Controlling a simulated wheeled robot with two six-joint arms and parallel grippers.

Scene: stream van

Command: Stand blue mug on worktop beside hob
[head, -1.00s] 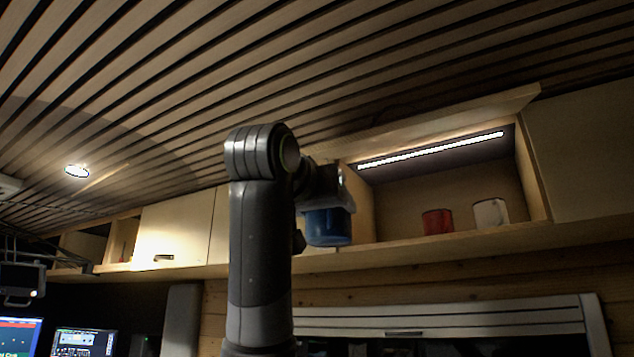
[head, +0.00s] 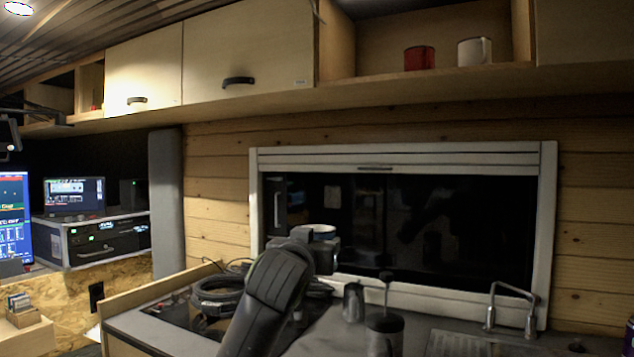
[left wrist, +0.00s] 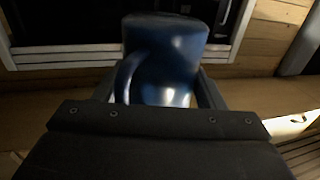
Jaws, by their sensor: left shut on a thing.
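The blue mug (left wrist: 165,55) fills the upper middle of the left wrist view, its handle on the left side. My left gripper (left wrist: 157,90) is shut on it, with a finger on each side. In the head view the mug (head: 323,230) shows mainly as a pale rim above my left gripper (head: 320,250), in front of the window and above the worktop (head: 138,328). A dark surface at the worktop's left, probably the hob (head: 183,308), is partly hidden by cable and my arm. My right gripper is out of view.
A coiled black cable (head: 215,290) lies behind my left arm. A dark metal cup (head: 353,302) and a plunger pot (head: 384,332) stand to its right, then a sink (head: 465,345) and tap (head: 512,305). A red mug (head: 419,58) and a white mug (head: 474,51) stand in the open cupboard.

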